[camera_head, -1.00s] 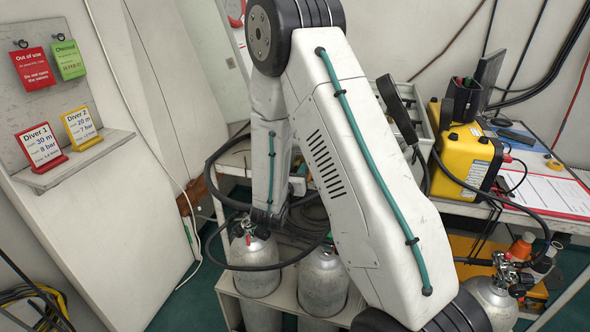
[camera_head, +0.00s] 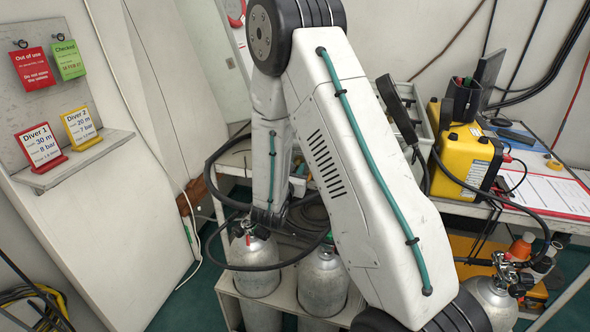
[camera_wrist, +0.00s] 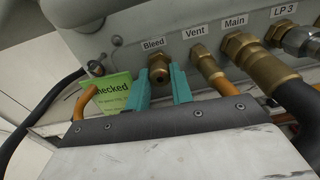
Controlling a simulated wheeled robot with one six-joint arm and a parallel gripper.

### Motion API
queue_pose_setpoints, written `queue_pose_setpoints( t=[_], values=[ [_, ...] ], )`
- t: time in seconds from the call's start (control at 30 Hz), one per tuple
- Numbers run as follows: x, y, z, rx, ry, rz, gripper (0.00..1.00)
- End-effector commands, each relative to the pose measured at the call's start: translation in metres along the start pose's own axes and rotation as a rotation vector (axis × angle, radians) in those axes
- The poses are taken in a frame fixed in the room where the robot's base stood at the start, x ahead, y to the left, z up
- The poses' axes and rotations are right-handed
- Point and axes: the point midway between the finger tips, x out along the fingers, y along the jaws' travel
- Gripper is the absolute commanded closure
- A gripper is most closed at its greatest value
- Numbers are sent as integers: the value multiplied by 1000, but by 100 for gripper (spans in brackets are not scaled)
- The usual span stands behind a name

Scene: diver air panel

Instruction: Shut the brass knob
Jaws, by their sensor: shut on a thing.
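In the wrist view a brass knob (camera_wrist: 158,68) with a dark hole in its front sits on the grey panel under the label "Bleed". My gripper (camera_wrist: 161,84) has one teal finger on each side of it and is shut on it. The fingers cover part of its sides. In the head view my arm fills the middle, and neither the knob nor the gripper can be made out.
Right of the knob are brass fittings under "Vent" (camera_wrist: 203,62) and "Main" (camera_wrist: 250,58) with hoses, and a silver one under "LP 3" (camera_wrist: 300,40). A green tag (camera_wrist: 113,93) hangs at left. Gas cylinders (camera_head: 323,280) and a yellow case (camera_head: 465,155) show in the head view.

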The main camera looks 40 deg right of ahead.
Motion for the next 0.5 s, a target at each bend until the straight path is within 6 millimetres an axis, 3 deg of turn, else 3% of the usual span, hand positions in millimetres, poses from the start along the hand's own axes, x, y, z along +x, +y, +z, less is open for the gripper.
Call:
queue_pose_setpoints(
  t=[0.5],
  values=[
    [0, 1, 0, 477, 9, 1, 100]
  ],
)
